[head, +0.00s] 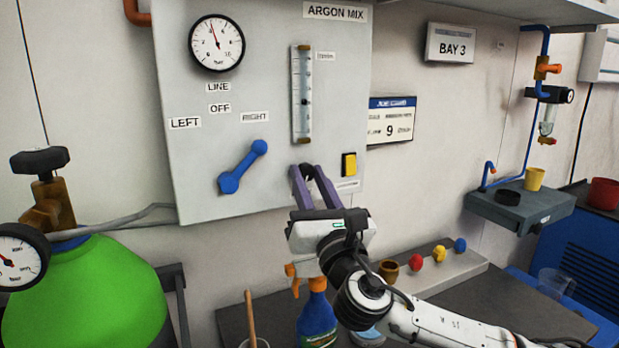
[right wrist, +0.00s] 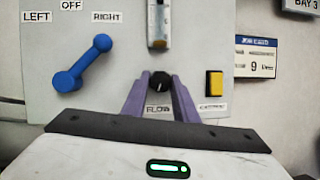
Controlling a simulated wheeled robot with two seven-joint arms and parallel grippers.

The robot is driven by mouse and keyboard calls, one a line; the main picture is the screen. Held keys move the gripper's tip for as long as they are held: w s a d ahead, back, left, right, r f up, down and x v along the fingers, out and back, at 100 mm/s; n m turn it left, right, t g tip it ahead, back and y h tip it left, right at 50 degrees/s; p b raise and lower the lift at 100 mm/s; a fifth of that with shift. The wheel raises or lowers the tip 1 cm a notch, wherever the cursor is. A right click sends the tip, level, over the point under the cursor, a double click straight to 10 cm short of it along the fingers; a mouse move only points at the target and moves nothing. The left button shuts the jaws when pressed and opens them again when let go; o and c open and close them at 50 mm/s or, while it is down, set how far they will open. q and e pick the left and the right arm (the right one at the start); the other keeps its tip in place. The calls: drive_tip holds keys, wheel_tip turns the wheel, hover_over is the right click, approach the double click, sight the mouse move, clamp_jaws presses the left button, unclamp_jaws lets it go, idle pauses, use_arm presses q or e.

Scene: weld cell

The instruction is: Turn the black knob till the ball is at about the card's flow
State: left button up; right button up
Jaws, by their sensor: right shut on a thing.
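The black knob (right wrist: 160,82) sits on the grey panel (head: 270,185) below the flow tube (head: 302,92), above a FLOW label. My right gripper (head: 305,172) has its purple fingers on either side of the knob and is shut on it; they also show in the right wrist view (right wrist: 160,90). The tube stands upright; a small dark spot near its middle may be the ball, but it is too small to read against the scale. The job card (head: 390,121), blue-topped, shows a large 9. My left gripper is not in view.
A blue lever (head: 242,167) is left of the knob and a yellow switch (head: 349,164) is close on its right. A dial gauge (head: 216,43) is above. Below stand a green cylinder (head: 85,295), a blue bottle (head: 316,318) and a strip with coloured knobs (head: 455,266).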

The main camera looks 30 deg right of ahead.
drive_tip(key=shift+r+m+g+h+p, duration=0.1)
drive_tip(key=shift+m+g+h+p, duration=0.4)
drive_tip(key=shift+m, duration=0.8)
drive_tip(key=shift+r+m+g+h+p, duration=0.1)
drive_tip(key=shift+m+h+p, duration=0.15)
drive_tip(key=shift+m+h, duration=0.75)
drive_tip(key=shift+m+y, duration=0.3)
drive_tip(key=shift+m, duration=0.2)
drive_tip(key=o, duration=1)
drive_tip(key=shift+f, duration=0.1)
drive_tip(key=shift+a, duration=0.1)
drive_tip(key=b+v, duration=0.1)
drive_tip(key=v, duration=0.8)
drive_tip(key=shift+b, duration=0.35)
drive_tip(key=shift+s+a+f, duration=0.15)
drive_tip(key=shift+s+a, duration=0.05)
drive_tip(key=shift+s, duration=0.45)
